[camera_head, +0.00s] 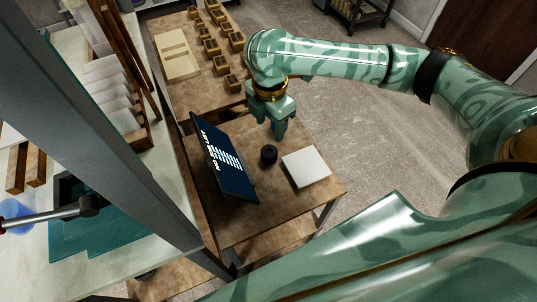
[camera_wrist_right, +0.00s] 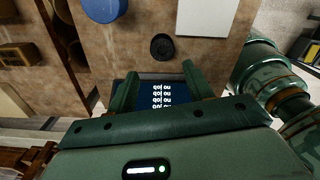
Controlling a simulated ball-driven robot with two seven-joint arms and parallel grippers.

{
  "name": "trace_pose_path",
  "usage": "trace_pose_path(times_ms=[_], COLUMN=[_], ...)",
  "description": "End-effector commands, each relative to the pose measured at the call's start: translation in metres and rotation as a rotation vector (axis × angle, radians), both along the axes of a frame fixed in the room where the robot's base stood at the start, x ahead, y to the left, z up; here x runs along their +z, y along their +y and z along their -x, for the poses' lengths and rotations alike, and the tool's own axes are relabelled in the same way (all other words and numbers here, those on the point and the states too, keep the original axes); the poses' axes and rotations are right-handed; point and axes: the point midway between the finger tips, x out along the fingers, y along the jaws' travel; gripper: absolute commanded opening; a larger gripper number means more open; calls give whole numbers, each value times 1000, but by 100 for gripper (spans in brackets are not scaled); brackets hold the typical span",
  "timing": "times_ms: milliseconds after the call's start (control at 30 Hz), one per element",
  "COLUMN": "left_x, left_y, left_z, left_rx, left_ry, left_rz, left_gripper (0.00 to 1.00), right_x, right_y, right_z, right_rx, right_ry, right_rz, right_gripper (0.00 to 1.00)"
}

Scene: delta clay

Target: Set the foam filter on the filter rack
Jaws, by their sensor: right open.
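A white square slab (camera_head: 305,168), which looks like the foam filter, lies flat on the small brown table (camera_head: 250,232). It also shows at the top of the right wrist view (camera_wrist_right: 208,15). A wooden rack (camera_head: 138,137) with several white slabs in a row stands on the left counter; it may be the filter rack, but I cannot be sure. My right gripper (camera_head: 278,132) is open and empty above the table's far edge, apart from the slab. Its two fingers (camera_wrist_right: 160,80) frame the dark screen in the wrist view. My left gripper is not in view.
A tilted dark screen (camera_head: 228,160) and a black round piece (camera_head: 268,154) stand on the small table. A blue round object (camera_wrist_right: 105,8) shows in the wrist view. Several small wooden boxes (camera_head: 209,47) fill the far table. A grey post crosses at left.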

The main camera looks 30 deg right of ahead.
Motion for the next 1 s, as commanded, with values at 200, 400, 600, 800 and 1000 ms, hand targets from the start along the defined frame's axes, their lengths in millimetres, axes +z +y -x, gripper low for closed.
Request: trace_pose_path(times_ms=[200, 400, 600, 800, 1000], left_x=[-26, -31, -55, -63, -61], left_y=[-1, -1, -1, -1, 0], left_z=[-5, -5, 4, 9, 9], left_rx=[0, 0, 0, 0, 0], left_ry=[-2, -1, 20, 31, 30], left_rz=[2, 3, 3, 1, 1], left_gripper=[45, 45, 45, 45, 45], right_x=[-48, -58, -92, -107, -104], right_y=[0, 0, -1, -1, -1], right_z=[0, 0, 3, 3, 3], right_rx=[0, 1, 1, 3, 3], right_ry=[2, -1, 5, -2, -5], right_rz=[-2, -2, -2, 0, -1], right_gripper=[51, 51, 51, 51, 37])
